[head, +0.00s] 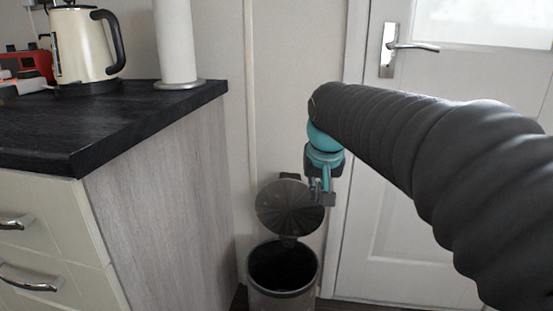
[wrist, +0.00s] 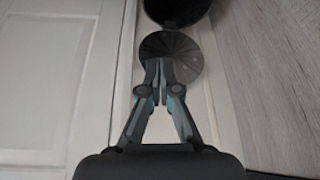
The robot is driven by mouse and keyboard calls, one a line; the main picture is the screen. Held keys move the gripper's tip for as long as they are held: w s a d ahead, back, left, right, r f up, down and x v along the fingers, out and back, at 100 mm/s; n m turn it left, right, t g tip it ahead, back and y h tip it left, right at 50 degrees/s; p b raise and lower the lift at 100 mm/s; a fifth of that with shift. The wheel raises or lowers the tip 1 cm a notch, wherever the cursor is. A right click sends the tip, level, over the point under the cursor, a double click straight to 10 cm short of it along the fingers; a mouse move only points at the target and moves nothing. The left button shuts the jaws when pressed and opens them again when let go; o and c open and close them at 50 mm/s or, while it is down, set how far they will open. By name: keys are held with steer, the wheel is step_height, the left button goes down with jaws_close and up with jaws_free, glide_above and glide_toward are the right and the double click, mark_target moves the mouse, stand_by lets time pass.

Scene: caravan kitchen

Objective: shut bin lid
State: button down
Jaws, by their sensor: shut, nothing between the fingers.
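A round grey bin (head: 283,297) stands on the floor between the counter and the white door. Its lid (head: 283,208) is up, tilted back against the wall, and the dark inside of the bin shows. My gripper (head: 323,203) is shut and empty, in front of the right part of the lid in the head view. In the wrist view my gripper's fingertips (wrist: 159,62) overlap the near part of the lid (wrist: 180,50), and the bin's dark opening (wrist: 176,8) is at the top. I cannot tell whether the fingers touch the lid.
A counter (head: 160,190) with a black top stands close on the left of the bin, with a kettle (head: 80,45) and a paper roll (head: 175,40) on it. A white door (head: 395,235) with a handle is on the right.

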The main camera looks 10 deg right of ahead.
steer(key=w+r+p, duration=0.3)
steer(key=w, duration=1.1)
steer(key=m+g+p, duration=0.1)
steer(key=m+p, duration=0.1)
steer(key=p, duration=0.3)
glide_toward(287, 166)
steer(key=shift+h, duration=0.4)
steer(key=x, duration=0.2)
steer(key=s+x, duration=0.1)
steer(key=x, duration=0.2)
steer(key=b+x, duration=0.1)
steer(key=x, duration=0.2)
steer(key=shift+s+a+f, duration=0.3)
steer(key=shift+s, duration=0.05)
steer(key=shift+a, duration=0.15)
